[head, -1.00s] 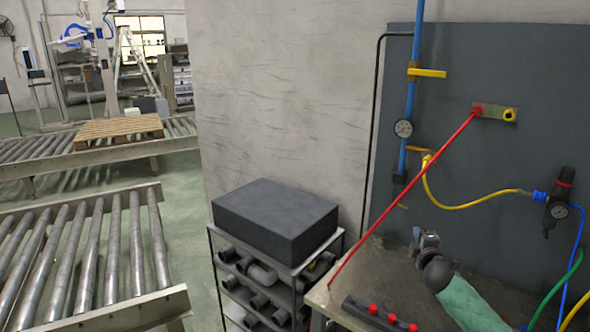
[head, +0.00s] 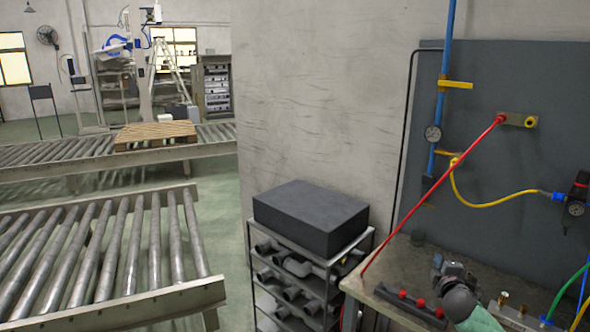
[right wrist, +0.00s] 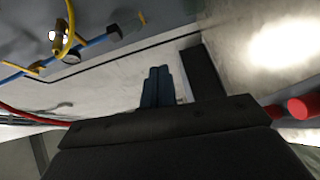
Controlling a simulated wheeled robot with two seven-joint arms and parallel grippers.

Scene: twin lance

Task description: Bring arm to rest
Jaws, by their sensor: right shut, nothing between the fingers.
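My right arm comes in at the lower right of the head view, over the workbench (head: 395,262). Its gripper (head: 448,266) is small and partly hidden behind my dark wrist joint. In the right wrist view the two blue-grey fingers (right wrist: 157,86) lie together with nothing between them. The red lance (head: 432,190) runs down from a wall bracket (head: 518,120) to the bench's left edge, left of my right gripper and apart from it. My left gripper is not in the head view.
A black rack with red knobs (head: 408,304) lies on the bench close below the gripper. Yellow (head: 490,203) and green (head: 567,293) hoses hang at the right. A shelf of pipe fittings with a dark box (head: 310,215) stands left of the bench. Roller conveyors (head: 120,250) fill the left.

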